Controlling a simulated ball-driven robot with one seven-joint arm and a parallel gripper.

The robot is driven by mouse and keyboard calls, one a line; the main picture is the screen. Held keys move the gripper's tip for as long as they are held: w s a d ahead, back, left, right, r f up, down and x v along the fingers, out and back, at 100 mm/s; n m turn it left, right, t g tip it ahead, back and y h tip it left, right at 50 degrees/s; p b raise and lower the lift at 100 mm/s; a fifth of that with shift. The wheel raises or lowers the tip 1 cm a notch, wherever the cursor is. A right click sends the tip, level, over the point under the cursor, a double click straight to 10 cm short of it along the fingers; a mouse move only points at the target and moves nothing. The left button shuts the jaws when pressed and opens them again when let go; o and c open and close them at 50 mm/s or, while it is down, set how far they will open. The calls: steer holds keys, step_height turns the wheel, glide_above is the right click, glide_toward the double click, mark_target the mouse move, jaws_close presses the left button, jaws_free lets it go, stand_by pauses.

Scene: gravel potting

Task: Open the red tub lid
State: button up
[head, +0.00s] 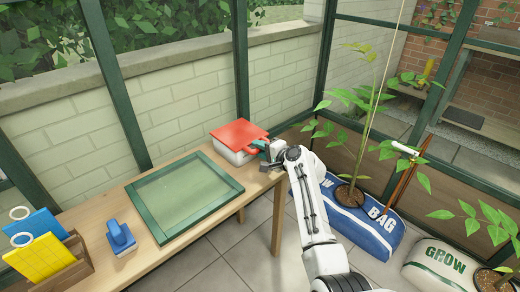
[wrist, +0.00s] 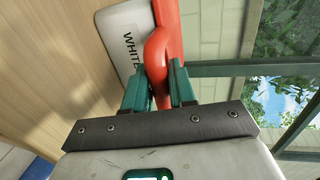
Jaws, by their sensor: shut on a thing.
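The tub (head: 232,154) has a white body and a flat red lid (head: 239,133) over its top, at the far right end of the wooden bench. In the wrist view the white tub wall (wrist: 122,25) carries lettering that starts "WHITE". A rounded red tab (wrist: 158,50) stands out from the lid's edge. My gripper (wrist: 159,88) has its green fingers on both sides of this tab, shut on it. In the head view my gripper (head: 262,145) reaches the tub's right side. I cannot tell whether there is a gap under the lid.
A green-framed glass pane (head: 187,194) lies on the bench (head: 85,215) left of the tub. A blue block-like tool (head: 121,238) and a wooden rack (head: 70,268) with yellow and blue cards are farther left. The greenhouse wall is close behind. Plants in bags (head: 362,222) stand at right.

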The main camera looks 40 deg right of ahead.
jaws_close()
